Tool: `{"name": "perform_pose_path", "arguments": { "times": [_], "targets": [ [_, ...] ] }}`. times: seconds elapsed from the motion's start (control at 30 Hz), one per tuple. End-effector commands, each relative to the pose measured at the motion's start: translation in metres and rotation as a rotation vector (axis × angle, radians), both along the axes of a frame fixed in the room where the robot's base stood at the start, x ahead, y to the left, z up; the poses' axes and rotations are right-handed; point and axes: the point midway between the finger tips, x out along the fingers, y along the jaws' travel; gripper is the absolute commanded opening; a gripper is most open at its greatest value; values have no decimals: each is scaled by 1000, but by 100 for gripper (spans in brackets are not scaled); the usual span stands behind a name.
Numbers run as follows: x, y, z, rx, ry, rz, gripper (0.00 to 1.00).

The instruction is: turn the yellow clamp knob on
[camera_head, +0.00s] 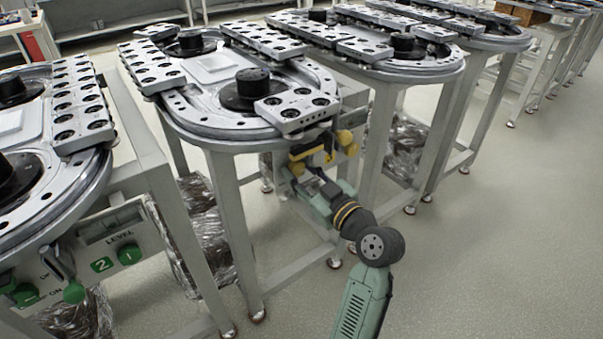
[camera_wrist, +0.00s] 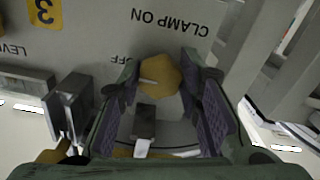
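The yellow clamp knob (camera_wrist: 160,75) shows in the wrist view below the upside-down words "CLAMP ON". Its white mark points to the picture's left, on the side where "OFF" is printed. My gripper (camera_wrist: 161,80) has one finger on each side of the knob, with the tips very near its left and right edges. Whether the pads touch it is unclear. In the head view my gripper (camera_head: 312,157) is at the front panel under the middle ring track table. It hides much of that panel, and I cannot tell the clamp knob apart there.
In the wrist view, a metal lever part (camera_wrist: 72,105) stands left of my gripper, near a yellow "3" label (camera_wrist: 43,11). A table leg is close on the right. In the head view, another table's panel (camera_head: 110,245) with green knobs is at left. The floor (camera_head: 480,240) at right is clear.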

Motion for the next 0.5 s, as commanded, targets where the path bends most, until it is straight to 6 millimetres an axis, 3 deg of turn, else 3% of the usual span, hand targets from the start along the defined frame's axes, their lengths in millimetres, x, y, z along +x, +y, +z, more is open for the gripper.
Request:
{"name": "perform_pose_path", "arguments": {
  "times": [0.37,0.5],
  "targets": [
    [0,0,0,0,0,0,4],
    [0,0,0,4,3,0,4]
  ]
}}
